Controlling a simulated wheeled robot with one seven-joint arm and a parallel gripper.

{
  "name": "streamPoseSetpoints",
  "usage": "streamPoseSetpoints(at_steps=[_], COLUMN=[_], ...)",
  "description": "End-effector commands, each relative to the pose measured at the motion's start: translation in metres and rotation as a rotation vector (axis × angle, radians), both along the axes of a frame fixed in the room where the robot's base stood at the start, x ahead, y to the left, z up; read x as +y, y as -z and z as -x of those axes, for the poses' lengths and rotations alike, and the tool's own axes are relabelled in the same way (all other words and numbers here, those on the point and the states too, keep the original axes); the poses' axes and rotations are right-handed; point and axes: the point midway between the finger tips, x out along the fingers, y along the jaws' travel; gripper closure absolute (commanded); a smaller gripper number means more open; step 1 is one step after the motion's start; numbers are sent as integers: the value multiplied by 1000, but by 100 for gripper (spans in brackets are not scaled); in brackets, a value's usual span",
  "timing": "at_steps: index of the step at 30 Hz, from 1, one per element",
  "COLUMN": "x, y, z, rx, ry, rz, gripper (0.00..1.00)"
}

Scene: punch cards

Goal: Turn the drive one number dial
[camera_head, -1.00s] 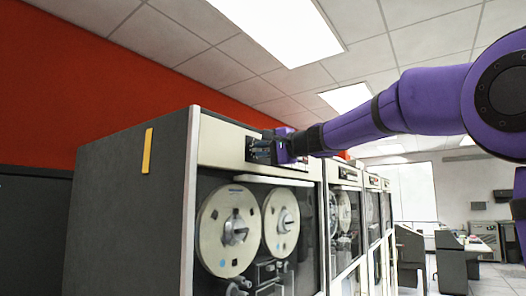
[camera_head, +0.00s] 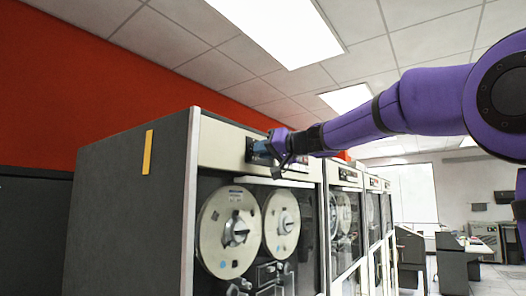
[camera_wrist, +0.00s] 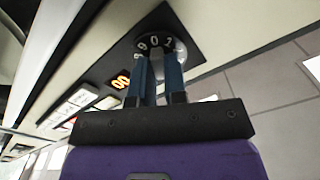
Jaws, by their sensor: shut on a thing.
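The number dial (camera_wrist: 160,43) is a round grey-and-black dial with white digits on the top panel of the nearest tape drive (camera_head: 228,147). In the wrist view the digits 9, 0 and 7 show on its face. My gripper (camera_wrist: 158,62) has its two blue fingers close together on the dial, shut on it; the fingers hide the dial's lower part. In the head view my gripper (camera_head: 265,152) is at the drive's top panel and hides the dial.
An orange lit display (camera_wrist: 120,79) and several small buttons (camera_wrist: 82,97) sit beside the dial. Two tape reels (camera_head: 228,232) are behind the drive's window. More drives stand in a row to the right. Desks (camera_head: 460,250) are farther back.

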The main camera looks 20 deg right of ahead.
Motion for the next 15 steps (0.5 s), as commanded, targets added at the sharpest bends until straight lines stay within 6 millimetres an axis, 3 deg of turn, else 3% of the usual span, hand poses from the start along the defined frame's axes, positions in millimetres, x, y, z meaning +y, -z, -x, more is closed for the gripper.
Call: streamPoseSetpoints(at_steps=[15], x=[2], y=[3], z=[0], rx=[-282], ry=[-3], rz=[398], gripper=[100])
